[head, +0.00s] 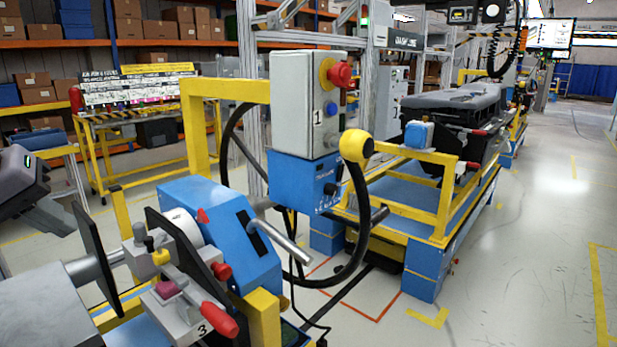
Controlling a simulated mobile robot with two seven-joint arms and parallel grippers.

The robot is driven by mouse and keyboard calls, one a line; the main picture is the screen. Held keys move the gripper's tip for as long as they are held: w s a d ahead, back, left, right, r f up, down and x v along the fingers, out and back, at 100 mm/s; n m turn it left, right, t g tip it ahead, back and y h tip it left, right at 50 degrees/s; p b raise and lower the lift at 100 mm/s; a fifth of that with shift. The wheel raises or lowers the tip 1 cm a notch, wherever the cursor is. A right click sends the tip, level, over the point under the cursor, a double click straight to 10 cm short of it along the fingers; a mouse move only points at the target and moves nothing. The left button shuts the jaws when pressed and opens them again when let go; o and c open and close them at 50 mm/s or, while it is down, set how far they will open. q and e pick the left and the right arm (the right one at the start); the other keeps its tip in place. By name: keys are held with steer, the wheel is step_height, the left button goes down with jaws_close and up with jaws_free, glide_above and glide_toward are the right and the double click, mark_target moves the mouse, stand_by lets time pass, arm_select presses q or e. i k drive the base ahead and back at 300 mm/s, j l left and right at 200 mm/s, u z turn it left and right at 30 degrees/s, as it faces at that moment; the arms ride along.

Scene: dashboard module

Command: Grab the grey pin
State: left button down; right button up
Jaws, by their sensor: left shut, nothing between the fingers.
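My left gripper (62,220) is at the left edge, dark grey, with its fingers closed and empty. It hangs in the air, apart from the fixture to its right. No part is labelled as the grey pin, and I cannot tell for sure which one it is. A small dark grey pin-like knob (140,232) stands above a yellow piece on the grey clamp block. A longer grey metal rod (286,241) sticks out of the blue housing (222,222), sloping down to the right. My right gripper is not in view.
A red-tipped lever (219,319) and a dark upright plate (99,250) crowd the clamp. A grey control box (305,105) with a red button stands behind. A yellow-blue cart (420,222) is at centre right. The floor at right is clear.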

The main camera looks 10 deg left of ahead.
mark_target(139, 229)
steer(key=k+l, duration=0.35)
steer(key=l, duration=0.15)
steer(key=k+l, duration=0.4)
steer(key=l, duration=0.15)
